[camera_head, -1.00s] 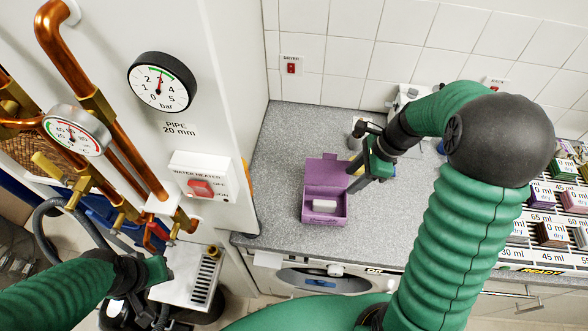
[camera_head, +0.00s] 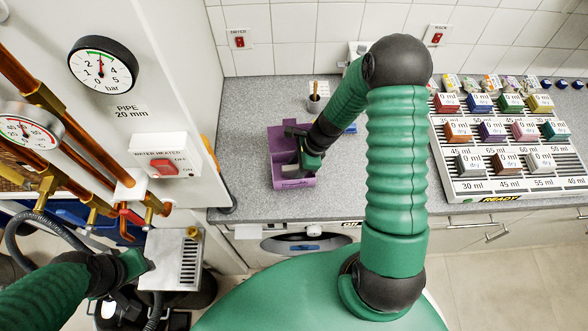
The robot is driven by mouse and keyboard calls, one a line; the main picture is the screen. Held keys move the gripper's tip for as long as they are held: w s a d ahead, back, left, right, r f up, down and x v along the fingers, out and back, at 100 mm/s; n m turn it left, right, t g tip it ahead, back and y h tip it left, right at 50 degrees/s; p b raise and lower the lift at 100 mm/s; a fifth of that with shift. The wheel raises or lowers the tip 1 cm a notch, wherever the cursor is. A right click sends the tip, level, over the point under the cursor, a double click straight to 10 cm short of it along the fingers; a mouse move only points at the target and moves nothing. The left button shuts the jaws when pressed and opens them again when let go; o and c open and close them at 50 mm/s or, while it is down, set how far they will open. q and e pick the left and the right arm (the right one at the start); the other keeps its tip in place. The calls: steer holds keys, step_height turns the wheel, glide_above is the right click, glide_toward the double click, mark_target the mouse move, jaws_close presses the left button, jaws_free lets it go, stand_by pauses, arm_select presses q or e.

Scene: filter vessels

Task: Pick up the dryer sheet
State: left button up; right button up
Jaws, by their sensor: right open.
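The purple box (camera_head: 281,141) stands open on the grey counter, its lid raised at the back. The white dryer sheet seen in it earlier is hidden now, or cannot be told apart from the fingers. My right gripper (camera_head: 294,171) is open and points down into the box. I cannot tell whether its fingers touch the sheet. My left gripper (camera_head: 143,262) is at the lower left, beside a metal drip tray (camera_head: 170,270) and far from the box. Its fingers are too unclear to read.
A white rack (camera_head: 470,188) of small labelled boxes is at the right. The white heater panel (camera_head: 150,80) and copper pipes (camera_head: 35,88) bound the left.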

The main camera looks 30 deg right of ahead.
steer(key=shift+w+a+f, duration=0.25)
steer(key=shift+w+a, duration=0.05)
steer(key=shift+c, duration=0.4)
steer(key=shift+s+d, duration=0.1)
steer(key=shift+d, duration=0.05)
jaws_close()
